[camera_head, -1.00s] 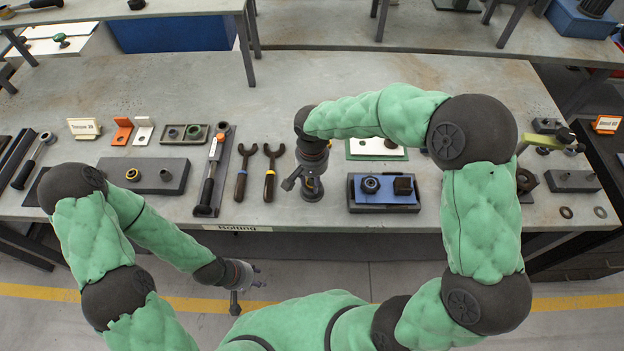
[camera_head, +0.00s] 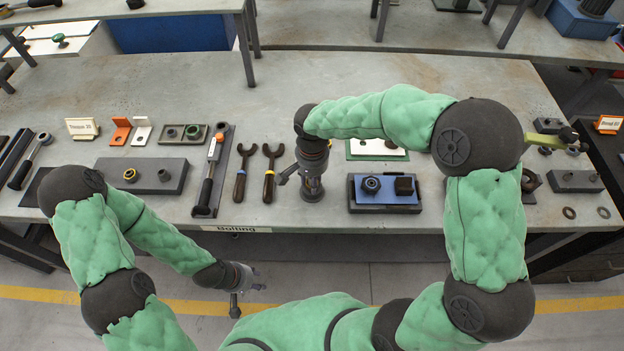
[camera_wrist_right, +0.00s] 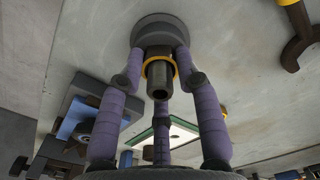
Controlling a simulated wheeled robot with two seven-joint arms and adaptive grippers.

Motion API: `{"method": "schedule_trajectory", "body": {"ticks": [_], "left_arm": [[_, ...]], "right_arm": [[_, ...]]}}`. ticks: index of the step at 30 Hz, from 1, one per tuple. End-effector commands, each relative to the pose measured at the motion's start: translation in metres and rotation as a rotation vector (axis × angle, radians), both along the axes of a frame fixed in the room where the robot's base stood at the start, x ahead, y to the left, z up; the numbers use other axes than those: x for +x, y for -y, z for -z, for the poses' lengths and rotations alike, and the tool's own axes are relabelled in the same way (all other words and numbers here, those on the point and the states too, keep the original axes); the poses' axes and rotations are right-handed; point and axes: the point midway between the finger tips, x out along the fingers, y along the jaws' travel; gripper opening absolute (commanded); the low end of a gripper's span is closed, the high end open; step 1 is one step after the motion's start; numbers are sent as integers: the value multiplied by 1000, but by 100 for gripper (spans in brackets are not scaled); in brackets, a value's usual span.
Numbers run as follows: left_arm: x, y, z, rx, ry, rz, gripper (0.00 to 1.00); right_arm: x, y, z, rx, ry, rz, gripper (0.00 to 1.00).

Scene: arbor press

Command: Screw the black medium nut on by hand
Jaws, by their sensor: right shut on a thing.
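My right gripper (camera_head: 312,185) points down over a round grey base on the bench. In the right wrist view, its purple fingers (camera_wrist_right: 158,75) are closed around a dark, hollow upright piece with a yellow ring (camera_wrist_right: 160,66), standing on the round grey base (camera_wrist_right: 160,30). The fingertips press near the ring; the dark nut's outline is not clearly separable from the stud. My left gripper (camera_head: 243,279) hangs empty in front of the bench edge, fingers spread.
A tray with a blue mat (camera_head: 386,204) holds two black parts, right of my right gripper. Two open-ended wrenches (camera_head: 268,174) lie to its left.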

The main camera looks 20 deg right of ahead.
Motion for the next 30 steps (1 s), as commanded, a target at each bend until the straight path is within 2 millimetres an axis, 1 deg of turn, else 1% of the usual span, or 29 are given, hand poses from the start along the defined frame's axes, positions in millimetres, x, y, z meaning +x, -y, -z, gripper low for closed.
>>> {"method": "schedule_trajectory", "body": {"ticks": [14,15,17,26,30], "left_arm": [[0,0,6,0,0,0,40],[0,0,6,0,0,0,40],[0,0,5,0,0,0,40],[0,0,5,0,0,0,40],[0,0,5,0,0,0,40]], "right_arm": [[1,0,-1,1,4,112,0],[1,0,-1,1,3,110,45],[1,0,-1,1,3,109,62],[0,0,0,0,1,108,62],[1,0,-7,0,2,107,62]]}}
